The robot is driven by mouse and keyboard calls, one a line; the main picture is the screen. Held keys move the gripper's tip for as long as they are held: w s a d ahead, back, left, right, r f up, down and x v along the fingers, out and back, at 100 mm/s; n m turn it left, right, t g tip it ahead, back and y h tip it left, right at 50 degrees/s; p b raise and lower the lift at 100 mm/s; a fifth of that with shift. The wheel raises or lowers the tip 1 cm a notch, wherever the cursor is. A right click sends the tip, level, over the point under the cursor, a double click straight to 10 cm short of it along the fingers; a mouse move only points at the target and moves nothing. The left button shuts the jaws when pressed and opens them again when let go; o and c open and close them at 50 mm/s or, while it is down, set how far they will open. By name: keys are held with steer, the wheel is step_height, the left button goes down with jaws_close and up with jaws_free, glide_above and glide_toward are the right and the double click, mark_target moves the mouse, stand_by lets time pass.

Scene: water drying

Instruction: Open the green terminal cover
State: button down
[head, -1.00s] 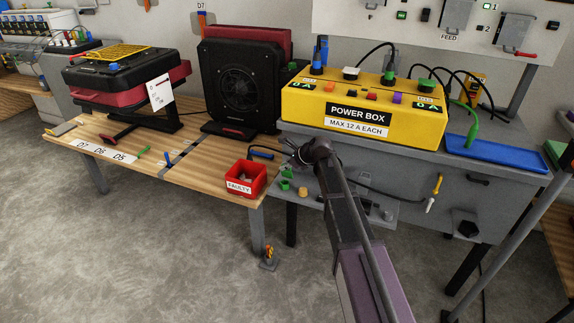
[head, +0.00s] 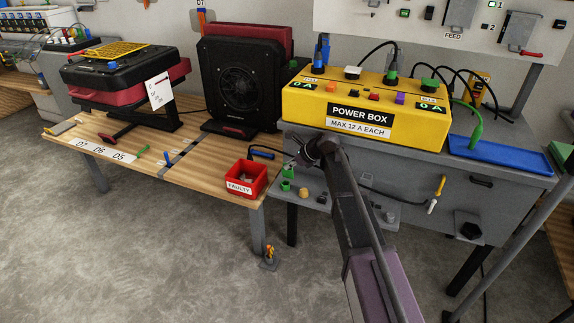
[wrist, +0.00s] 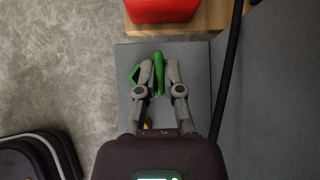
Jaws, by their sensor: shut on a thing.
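The green terminal cover (wrist: 158,74) is between my gripper's fingertips in the wrist view and looks like a narrow upright piece. My gripper (wrist: 159,68) is shut on it. Another green part (wrist: 135,75) shows just left of the left finger; I cannot tell whether it joins the cover. In the head view my gripper (head: 297,165) is low over the grey shelf, beside small green parts (head: 287,172). The hold itself is too small to make out there.
The grey shelf (head: 378,222) carries an orange knob (head: 304,192) and other small parts. The red FAULTY bin (head: 246,179) stands close by on the wooden table. The yellow power box (head: 366,108) sits above. A black cable (wrist: 229,70) runs right of my gripper.

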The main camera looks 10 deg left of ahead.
steer(key=c, duration=0.8)
jaws_free()
steer(key=shift+s+a, duration=0.1)
steer(key=shift+a, duration=0.25)
steer(key=shift+o, duration=0.2)
